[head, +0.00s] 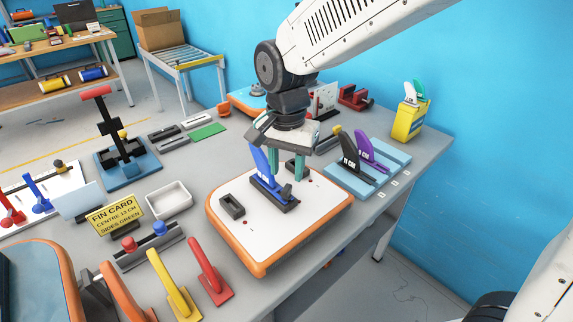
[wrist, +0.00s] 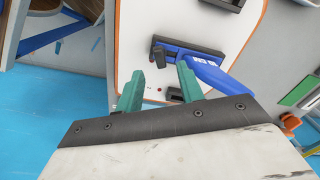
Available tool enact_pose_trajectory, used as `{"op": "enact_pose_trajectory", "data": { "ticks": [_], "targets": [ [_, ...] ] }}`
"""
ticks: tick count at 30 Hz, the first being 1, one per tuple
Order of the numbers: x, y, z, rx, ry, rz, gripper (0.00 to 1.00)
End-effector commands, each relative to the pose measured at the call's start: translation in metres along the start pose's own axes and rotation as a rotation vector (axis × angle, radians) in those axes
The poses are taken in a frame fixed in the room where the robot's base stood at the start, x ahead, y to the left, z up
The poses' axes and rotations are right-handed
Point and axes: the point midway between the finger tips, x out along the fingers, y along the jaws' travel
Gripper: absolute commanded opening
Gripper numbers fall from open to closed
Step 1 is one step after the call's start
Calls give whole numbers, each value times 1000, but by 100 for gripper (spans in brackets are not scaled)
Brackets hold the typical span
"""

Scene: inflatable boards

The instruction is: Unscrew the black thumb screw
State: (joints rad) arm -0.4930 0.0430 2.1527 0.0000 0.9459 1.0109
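A blue fin (head: 261,168) stands in a black fin box on a white, orange-edged board (head: 256,235). In the wrist view the fin (wrist: 217,75) runs to the right from its box. The black thumb screw (wrist: 158,57) shows as a small dark knob at the left end of that box; in the head view a dark knob (head: 287,190) sits at the box's right end. My gripper (head: 288,177) is above the board with its green fingers down and apart. In the wrist view its fingertips (wrist: 160,70) are on either side of the knob's line; contact cannot be told.
Another black fin box (head: 232,206) is on the board, apparently empty. Black and purple fins (head: 366,155) stand on a blue block at right. A white tray (head: 169,199), a yellow fin card sign (head: 115,214) and yellow and red fins (head: 208,270) stand to the left and front.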

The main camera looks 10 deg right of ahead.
Motion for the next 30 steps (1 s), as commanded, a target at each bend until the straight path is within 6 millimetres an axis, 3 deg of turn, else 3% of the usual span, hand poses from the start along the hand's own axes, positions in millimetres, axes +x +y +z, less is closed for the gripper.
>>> {"op": "enact_pose_trajectory", "data": {
  "ticks": [30],
  "targets": [
    [44,0,0,-3,0,0,38]
  ]
}}
